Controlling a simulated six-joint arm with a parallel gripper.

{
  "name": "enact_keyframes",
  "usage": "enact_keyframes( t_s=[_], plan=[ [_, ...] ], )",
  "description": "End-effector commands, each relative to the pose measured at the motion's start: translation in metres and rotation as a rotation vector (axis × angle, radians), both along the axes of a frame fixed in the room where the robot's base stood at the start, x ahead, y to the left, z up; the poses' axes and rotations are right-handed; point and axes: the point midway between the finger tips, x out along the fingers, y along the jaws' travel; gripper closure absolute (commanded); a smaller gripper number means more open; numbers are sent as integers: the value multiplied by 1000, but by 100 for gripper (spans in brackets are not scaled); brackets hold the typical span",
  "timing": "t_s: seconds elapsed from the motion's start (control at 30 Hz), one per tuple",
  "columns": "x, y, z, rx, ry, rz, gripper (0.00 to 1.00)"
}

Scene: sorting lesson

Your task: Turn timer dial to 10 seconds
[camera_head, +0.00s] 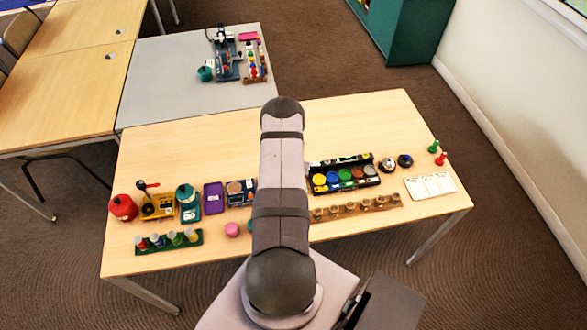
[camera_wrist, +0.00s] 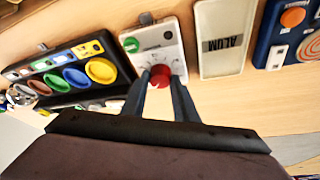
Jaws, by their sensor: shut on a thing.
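The timer is a pale box (camera_wrist: 171,38) with a green round label at one end, in the upper middle of the wrist view. Its red dial (camera_wrist: 160,70) sits on its face. My gripper (camera_wrist: 161,80) is shut on the red dial, one dark finger on each side of it. The scale marks around the dial are too small and partly covered, so I cannot read the setting. In the head view my arm hides the timer and my gripper.
Left of the timer in the wrist view is a black tray with coloured discs (camera_wrist: 102,71), also in the head view (camera_head: 372,181). To the right are a pale plate marked ALUM (camera_wrist: 222,62) and a blue device (camera_wrist: 264,45). Wooden holders (camera_head: 357,207) stand along the table front.

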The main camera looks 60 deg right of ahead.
Motion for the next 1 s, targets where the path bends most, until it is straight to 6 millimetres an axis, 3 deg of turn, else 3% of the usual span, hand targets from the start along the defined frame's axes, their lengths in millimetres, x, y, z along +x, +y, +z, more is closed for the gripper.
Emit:
enact_keyframes(
  t_s=[1.0],
  plan=[
    [4,-2,3,-6,-3,-229,96]
  ],
)
